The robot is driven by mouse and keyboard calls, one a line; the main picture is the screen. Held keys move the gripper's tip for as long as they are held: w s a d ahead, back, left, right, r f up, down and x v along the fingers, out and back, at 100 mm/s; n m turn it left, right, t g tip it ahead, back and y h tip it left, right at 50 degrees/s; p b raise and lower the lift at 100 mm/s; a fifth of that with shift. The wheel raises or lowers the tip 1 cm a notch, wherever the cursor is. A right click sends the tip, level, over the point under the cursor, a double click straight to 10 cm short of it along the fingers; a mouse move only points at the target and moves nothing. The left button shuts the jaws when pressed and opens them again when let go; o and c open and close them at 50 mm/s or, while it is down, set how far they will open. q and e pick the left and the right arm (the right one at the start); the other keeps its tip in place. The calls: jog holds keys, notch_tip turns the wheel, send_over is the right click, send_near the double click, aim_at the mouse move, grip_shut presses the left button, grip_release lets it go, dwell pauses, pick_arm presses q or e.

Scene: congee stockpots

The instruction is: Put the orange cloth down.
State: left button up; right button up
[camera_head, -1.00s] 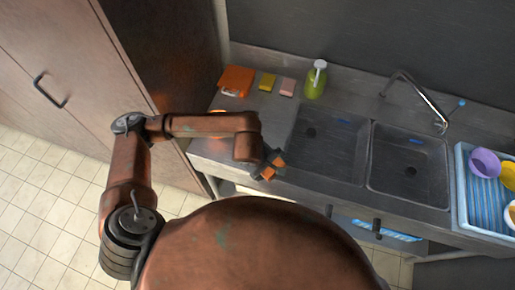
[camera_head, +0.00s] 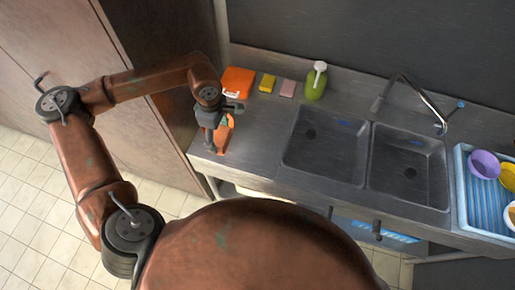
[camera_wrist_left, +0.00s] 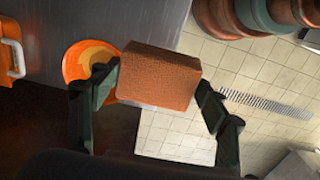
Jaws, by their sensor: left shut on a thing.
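The orange cloth (camera_wrist_left: 160,76) shows in the left wrist view as a folded, block-shaped orange-brown bundle between the two dark fingers of my left gripper (camera_wrist_left: 155,92). In the head view the left gripper (camera_head: 216,126) is over the left end of the steel counter (camera_head: 258,142), with an orange patch of the cloth (camera_head: 224,138) showing at its fingers. The gripper is shut on the cloth. I cannot tell whether the cloth touches the counter. My right gripper is not in view.
An orange bowl-like thing (camera_wrist_left: 88,62) is close beside the cloth in the wrist view. An orange case (camera_head: 238,82), yellow sponge (camera_head: 267,83), pink sponge (camera_head: 288,88) and green bottle (camera_head: 316,84) stand along the back. Two sinks (camera_head: 325,145) lie to the right. A tall cabinet (camera_head: 165,50) is at left.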

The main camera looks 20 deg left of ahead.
pick_arm(q)
jog(key=w+d+f, duration=0.2)
jog(key=d, duration=0.1)
jog(key=w+d+f+p, duration=0.1)
jog(key=w+d+f, duration=0.1)
jog(key=d+f, duration=0.1)
jog(key=w+d+f+p, duration=0.1)
jog(key=w+d+f, duration=0.1)
jog(key=d+f, duration=0.1)
jog(key=shift+w+d, duration=0.1)
jog(key=shift+d, duration=0.7)
jog(key=shift+w+d+f, duration=0.3)
jog(key=shift+d+f, duration=0.2)
jog(key=shift+f, duration=0.2)
jog(key=shift+d+f, duration=0.1)
jog(key=shift+f, duration=1.45)
jog(key=shift+c, duration=0.5)
jog(key=o, duration=1.1)
jog(key=shift+p, duration=0.35)
jog(key=shift+w+r, duration=0.1)
jog(key=shift+w, duration=0.05)
